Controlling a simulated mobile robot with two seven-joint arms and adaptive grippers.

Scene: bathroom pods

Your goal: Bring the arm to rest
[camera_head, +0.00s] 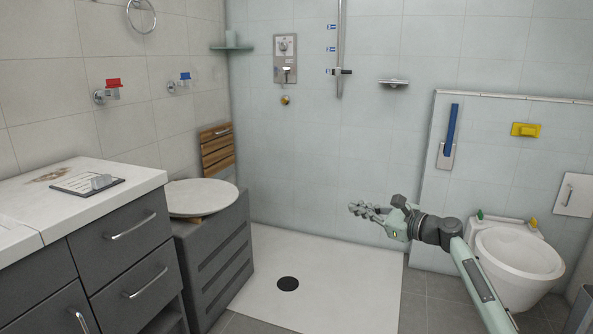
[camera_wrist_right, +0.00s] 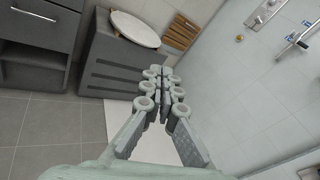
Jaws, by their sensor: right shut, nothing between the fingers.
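My right arm comes in from the lower right of the head view and reaches left, over the edge of the shower floor. Its gripper (camera_head: 366,209) is shut and empty, in front of the pale tiled wall. In the right wrist view the gripper fingers (camera_wrist_right: 162,82) are close together with nothing between them. My left arm and gripper do not show in either view.
A toilet (camera_head: 513,260) stands beside my right arm. At left are a drawer cabinet (camera_head: 125,241) with a white top and a grey unit (camera_head: 222,262) bearing a round white lid (camera_head: 201,197). The white shower floor (camera_head: 330,275) is clear around its drain (camera_head: 288,284).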

